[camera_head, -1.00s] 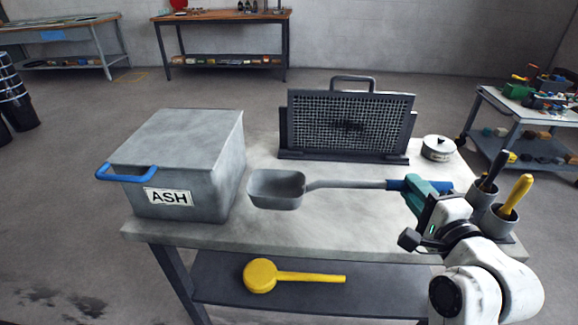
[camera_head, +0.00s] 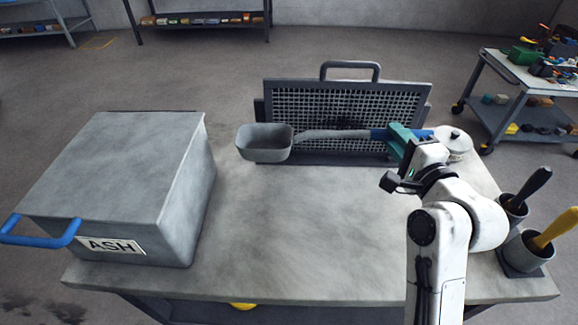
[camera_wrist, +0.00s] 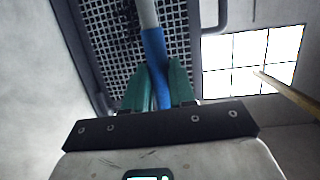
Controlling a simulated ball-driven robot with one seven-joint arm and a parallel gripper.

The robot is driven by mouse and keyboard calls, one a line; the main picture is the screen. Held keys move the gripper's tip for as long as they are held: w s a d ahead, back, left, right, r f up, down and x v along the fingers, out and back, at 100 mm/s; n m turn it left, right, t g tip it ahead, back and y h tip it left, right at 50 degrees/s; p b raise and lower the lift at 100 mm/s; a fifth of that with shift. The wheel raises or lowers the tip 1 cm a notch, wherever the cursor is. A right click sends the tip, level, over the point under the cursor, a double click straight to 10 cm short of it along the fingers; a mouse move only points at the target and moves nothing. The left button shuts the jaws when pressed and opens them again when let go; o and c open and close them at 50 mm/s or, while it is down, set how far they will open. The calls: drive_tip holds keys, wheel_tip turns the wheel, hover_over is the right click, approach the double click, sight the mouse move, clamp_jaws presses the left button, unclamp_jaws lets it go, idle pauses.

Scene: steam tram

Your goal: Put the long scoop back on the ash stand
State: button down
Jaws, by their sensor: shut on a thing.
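The long scoop has a grey square pan (camera_head: 265,148), a thin grey shaft and a blue handle. My gripper (camera_head: 402,140) is shut on the blue handle, with the pan to its left. In the wrist view, the green fingers of my gripper (camera_wrist: 160,82) close on both sides of the blue handle (camera_wrist: 154,52). The scoop looks level and held above the grey tabletop (camera_head: 270,235), in front of the mesh screen; its exact height is unclear. A grey box labelled ASH (camera_head: 125,165) stands on the table's left. No separate ash stand can be told apart from this table.
The upright mesh screen (camera_head: 345,105) stands at the table's back edge. Two cups with a dark handle (camera_head: 528,185) and a yellow handle (camera_head: 553,230) stand at the right. The table's middle is clear.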

drive_tip(key=shift+f+b, duration=0.9)
drive_tip(key=shift+f, duration=4.15)
drive_tip(key=c, duration=0.9)
unclamp_jaws()
drive_tip(key=shift+c, duration=0.2)
drive_tip(key=shift+s+d, duration=0.1)
drive_tip(key=shift+s, duration=0.2)
drive_tip(key=v, duration=1.1)
drive_tip(key=shift+s+d, duration=0.1)
drive_tip(key=shift+s, duration=0.15)
